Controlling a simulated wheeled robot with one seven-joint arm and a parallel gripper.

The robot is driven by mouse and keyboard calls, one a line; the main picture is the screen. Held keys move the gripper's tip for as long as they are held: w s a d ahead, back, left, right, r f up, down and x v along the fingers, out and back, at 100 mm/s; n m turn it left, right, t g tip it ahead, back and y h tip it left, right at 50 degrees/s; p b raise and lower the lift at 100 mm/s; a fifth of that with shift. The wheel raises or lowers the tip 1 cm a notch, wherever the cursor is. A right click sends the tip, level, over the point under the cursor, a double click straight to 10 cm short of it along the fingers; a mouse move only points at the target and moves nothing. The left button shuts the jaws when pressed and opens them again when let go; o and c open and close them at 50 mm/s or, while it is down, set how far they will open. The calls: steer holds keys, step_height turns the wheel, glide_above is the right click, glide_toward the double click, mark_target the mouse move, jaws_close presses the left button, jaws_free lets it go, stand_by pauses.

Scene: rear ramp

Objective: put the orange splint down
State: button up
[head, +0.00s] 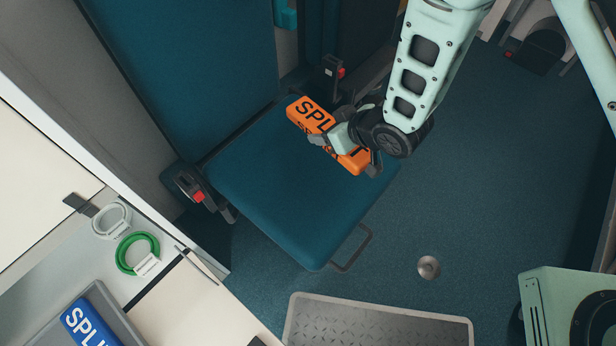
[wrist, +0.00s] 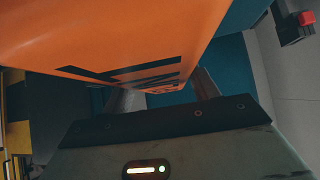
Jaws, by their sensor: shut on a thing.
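The orange splint (head: 304,112) is a block-shaped pack with black lettering. My gripper (head: 345,140) is shut on it around its middle, over the blue seat (head: 290,190). In the wrist view the splint (wrist: 120,35) fills the upper left, close to the camera, with the gripper fingers (wrist: 165,95) at its lower side. I cannot tell whether the splint touches the seat or hangs a little above it.
The seat has a buckle with a red button (head: 198,196) at its left. A counter at lower left holds a green ring (head: 125,254), a grey ring (head: 97,229) and a blue splint (head: 85,325). A metal step (head: 375,325) lies in front. The floor at right is mostly clear.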

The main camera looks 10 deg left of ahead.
steer(key=s+a+n+b, duration=0.2)
steer(key=a, duration=0.3)
steer(key=g, duration=0.1)
glide_above(296, 159)
steer(key=s+d, duration=0.2)
steer(key=d, duration=0.1)
steer(key=shift+y, duration=0.3)
step_height(296, 159, down, 6)
steer(key=shift+w+r+b, duration=0.1)
steer(key=shift+r+b, duration=0.15)
steer(key=shift+b, duration=0.15)
steer(key=shift+f+b, duration=0.45)
steer(key=shift+f, duration=1.65)
steer(key=shift+f, duration=0.1)
steer(key=o, duration=1.1)
steer(key=shift+c, duration=0.2)
